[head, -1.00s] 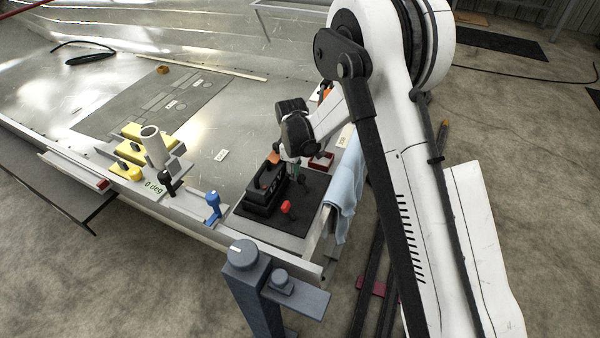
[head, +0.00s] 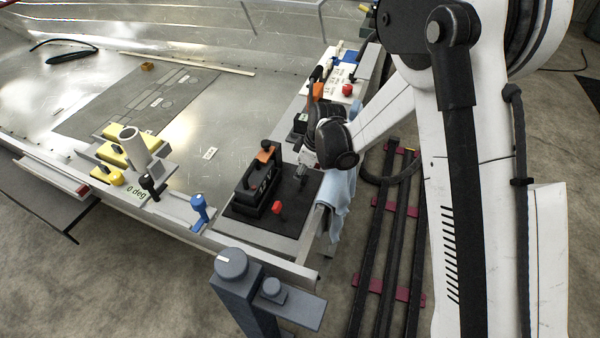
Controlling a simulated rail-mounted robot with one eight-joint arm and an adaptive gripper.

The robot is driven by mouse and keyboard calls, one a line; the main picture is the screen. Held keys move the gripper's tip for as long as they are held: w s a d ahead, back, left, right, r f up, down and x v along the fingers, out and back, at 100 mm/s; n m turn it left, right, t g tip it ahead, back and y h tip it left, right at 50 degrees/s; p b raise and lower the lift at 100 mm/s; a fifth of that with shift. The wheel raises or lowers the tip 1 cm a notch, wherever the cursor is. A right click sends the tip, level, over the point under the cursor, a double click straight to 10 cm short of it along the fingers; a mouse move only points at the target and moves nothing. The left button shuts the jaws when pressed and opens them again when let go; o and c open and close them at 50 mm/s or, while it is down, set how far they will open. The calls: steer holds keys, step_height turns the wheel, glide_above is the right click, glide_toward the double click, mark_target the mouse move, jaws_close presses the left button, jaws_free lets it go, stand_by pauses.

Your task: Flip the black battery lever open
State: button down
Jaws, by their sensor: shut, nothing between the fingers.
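A black battery unit (head: 252,198) stands on a dark mat (head: 296,205) near the front edge of the metal deck. A dark upright bar (head: 249,174) rises on its left side, and an orange-topped part (head: 265,152) stands at its back. I cannot tell for certain which part is the lever, or its exact angle. My gripper (head: 303,181) is shut and empty, just right of the battery and above the mat, apart from the battery as far as I can see. The wrist hides part of the area behind it.
A red knob (head: 277,207) stands on the mat in front of the battery. A light blue cloth (head: 338,195) hangs over the edge at right. A blue lever (head: 200,208) and yellow blocks (head: 118,152) are left. A grey post (head: 232,265) stands in front.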

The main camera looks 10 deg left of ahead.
steer(key=shift+r, duration=0.2)
steer(key=shift+r+p, duration=0.3)
steer(key=shift+r, duration=0.3)
steer(key=s+d+r+p, duration=0.1)
steer(key=d+r+p, duration=0.3)
steer(key=d+r, duration=0.2)
step_height(320, 180, up, 2)
steer(key=shift+r, duration=0.1)
stand_by(0.5)
